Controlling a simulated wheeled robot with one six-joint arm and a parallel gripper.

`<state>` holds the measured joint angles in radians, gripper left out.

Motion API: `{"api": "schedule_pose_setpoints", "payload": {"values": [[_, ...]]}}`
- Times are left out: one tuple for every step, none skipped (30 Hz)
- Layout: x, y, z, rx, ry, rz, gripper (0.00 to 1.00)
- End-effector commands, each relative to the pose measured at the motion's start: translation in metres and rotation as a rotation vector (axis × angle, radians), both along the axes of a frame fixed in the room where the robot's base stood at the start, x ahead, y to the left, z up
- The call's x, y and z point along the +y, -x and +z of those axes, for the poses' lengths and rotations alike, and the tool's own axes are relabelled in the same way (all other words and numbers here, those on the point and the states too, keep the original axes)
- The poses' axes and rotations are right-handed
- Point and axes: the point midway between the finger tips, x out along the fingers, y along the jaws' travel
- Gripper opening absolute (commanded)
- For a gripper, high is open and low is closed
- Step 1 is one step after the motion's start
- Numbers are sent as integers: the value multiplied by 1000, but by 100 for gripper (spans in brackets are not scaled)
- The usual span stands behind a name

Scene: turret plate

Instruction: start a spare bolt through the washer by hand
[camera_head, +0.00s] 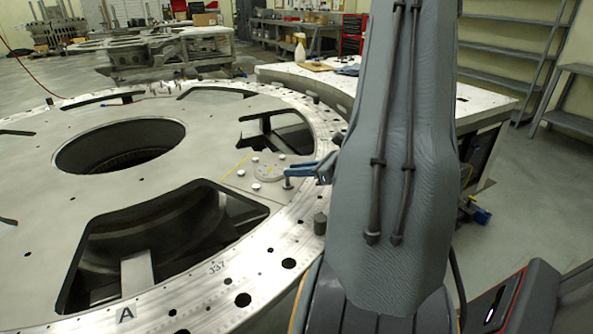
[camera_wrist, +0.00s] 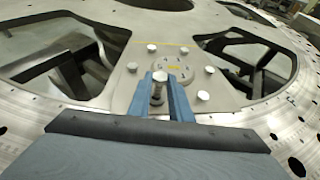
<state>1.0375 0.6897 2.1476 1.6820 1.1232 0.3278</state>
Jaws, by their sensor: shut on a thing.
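My gripper (camera_wrist: 166,98) has blue fingers and is shut on a spare bolt (camera_wrist: 158,88), with the round head up and the shank hanging down between the fingertips. The bolt stands about upright over the near edge of a grey square plate (camera_wrist: 128,88) on the turret. Several bolt heads (camera_wrist: 203,96) sit on this plate around a round disc (camera_wrist: 176,68). In the head view my gripper (camera_head: 290,172) reaches in from the right, beside the disc (camera_head: 268,168). The washer cannot be made out; the bolt's lower end and the hole under it are unclear.
The large turret plate (camera_head: 100,195) has wide openings, one (camera_head: 165,240) close in front of the square plate. A dark peg (camera_head: 320,224) stands on its drilled rim. A workbench (camera_head: 475,103) with a bottle stands behind; shelves are at the right.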

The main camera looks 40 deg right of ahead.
Motion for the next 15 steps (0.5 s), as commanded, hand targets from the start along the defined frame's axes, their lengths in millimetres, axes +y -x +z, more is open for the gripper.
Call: {"api": "schedule_pose_setpoints", "payload": {"values": [[0,0,0,0,0,0,0],[0,0,0,0,0,0,0],[0,0,0,0,0,0,0],[0,0,0,0,0,0,0],[0,0,-1,0,0,0,0],[0,0,-1,0,0,0,0],[0,0,-2,0,0,0,0],[0,0,-2,0,0,0,0],[0,0,-3,0,0,0,0],[0,0,-4,0,0,0,0],[0,0,-4,0,0,0,0],[0,0,-5,0,0,0,0],[0,0,-6,0,0,0,0],[0,0,-6,0,0,0,0],[0,0,-6,0,0,0,0]]}}
